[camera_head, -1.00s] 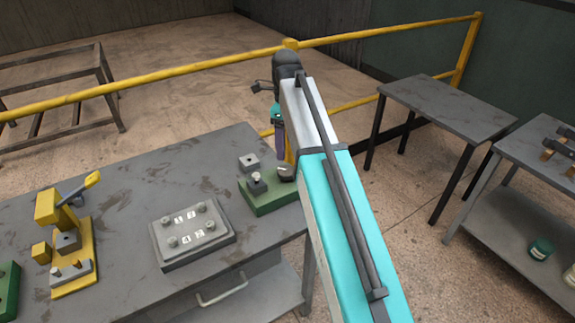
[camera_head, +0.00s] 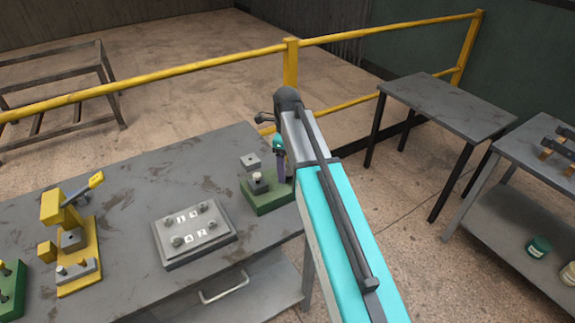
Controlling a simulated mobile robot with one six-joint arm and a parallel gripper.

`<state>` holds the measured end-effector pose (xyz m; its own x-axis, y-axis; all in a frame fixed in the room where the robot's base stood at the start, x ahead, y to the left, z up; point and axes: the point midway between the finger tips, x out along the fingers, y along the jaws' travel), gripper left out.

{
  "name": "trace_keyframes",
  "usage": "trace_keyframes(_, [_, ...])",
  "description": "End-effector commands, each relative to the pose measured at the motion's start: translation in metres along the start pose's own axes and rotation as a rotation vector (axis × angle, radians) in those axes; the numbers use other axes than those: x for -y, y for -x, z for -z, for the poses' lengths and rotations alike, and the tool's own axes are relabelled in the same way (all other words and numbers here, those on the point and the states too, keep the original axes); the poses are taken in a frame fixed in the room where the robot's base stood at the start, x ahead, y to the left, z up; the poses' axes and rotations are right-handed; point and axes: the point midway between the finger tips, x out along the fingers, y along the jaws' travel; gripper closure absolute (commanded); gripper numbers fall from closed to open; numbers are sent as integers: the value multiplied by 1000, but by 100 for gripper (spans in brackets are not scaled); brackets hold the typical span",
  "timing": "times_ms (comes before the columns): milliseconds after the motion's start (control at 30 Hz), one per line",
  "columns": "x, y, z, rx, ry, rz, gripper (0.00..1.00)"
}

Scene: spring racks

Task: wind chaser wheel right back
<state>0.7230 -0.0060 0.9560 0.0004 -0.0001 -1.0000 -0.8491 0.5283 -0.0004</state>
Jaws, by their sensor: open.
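A grey box (camera_head: 194,254) with several round knobs and small white labels stands near the front edge of the table. Its right back knob (camera_head: 202,207) is in plain view. I cannot tell from the labels whether it is the chaser wheel. A green block (camera_head: 268,204) stands behind and right of the box, with a grey piece and a pale-topped peg on it. My gripper (camera_head: 283,173) hangs down at the right side of the green block, partly hidden by my arm. It is open and appears empty; whether it touches the block cannot be told.
The grey table (camera_head: 130,175) is free behind the box. A yellow fixture with a lever (camera_head: 70,225) stands at the left. A small grey block (camera_head: 251,161) lies behind the green block. A yellow rail (camera_head: 380,32) runs behind; an empty table (camera_head: 450,103) stands at right.

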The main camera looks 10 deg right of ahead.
Motion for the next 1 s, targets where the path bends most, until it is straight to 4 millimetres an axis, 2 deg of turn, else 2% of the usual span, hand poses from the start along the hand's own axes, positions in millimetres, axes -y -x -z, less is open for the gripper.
trace_keyframes(400, [0, -4, 1, 0, -1, 0, 31])
trace_keyframes(600, [0, -4, 1, 0, -1, -1, 65])
trace_keyframes(667, [0, -4, 1, 0, -1, -1, 72])
trace_keyframes(1000, [0, -4, 1, 0, 29, -2, 72])
